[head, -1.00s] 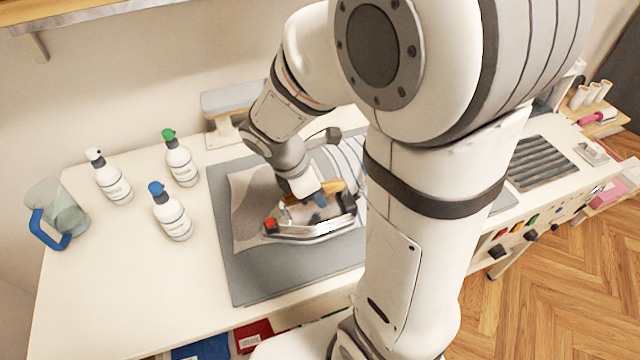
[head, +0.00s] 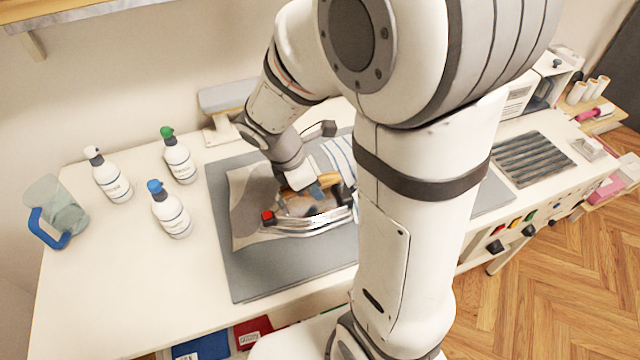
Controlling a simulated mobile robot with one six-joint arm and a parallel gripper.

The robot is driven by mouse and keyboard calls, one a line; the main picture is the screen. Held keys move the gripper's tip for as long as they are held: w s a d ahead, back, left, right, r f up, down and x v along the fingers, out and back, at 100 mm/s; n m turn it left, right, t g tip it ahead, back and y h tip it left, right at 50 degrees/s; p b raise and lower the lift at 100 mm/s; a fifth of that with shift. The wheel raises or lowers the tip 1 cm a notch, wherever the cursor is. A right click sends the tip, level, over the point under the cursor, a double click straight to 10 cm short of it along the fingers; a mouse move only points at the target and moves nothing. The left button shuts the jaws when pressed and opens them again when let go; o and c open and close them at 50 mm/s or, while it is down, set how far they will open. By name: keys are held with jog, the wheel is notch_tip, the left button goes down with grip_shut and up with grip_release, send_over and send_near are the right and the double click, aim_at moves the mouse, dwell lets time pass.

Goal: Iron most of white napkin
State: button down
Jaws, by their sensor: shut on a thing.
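An iron (head: 312,221) with a metal body, a wooden handle and a red knob at its left end sits on the grey ironing mat (head: 255,280). My gripper (head: 308,188) is shut on the iron's handle from above; the fingertips are partly hidden. A pale greyish napkin (head: 241,215) lies flat on the mat under and to the left of the iron. A blue-and-white striped cloth (head: 339,152) lies on the mat behind the iron, partly hidden by my arm. Whether the iron's sole presses on the napkin cannot be told exactly.
Three spray bottles, with white (head: 108,177), green (head: 179,157) and blue (head: 170,211) tops, stand left of the mat. A clear jug with a blue handle (head: 56,213) stands at the far left. A small padded board (head: 226,97) stands behind. The table's front left is clear.

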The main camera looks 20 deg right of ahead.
jog(key=w+p, duration=0.1)
jog(key=w, duration=0.7)
jog(key=shift+p, duration=0.3)
dwell(1.1)
jog(key=shift+w, duration=0.1)
jog(key=shift+w, duration=0.1)
jog(key=w+p, duration=0.3)
jog(key=w, duration=0.6)
jog(key=shift+w, duration=0.35)
dwell(1.4)
dwell(0.4)
jog(key=a, duration=0.8)
jog(key=shift+p, duration=0.45)
dwell(0.9)
jog(key=shift+r, duration=0.1)
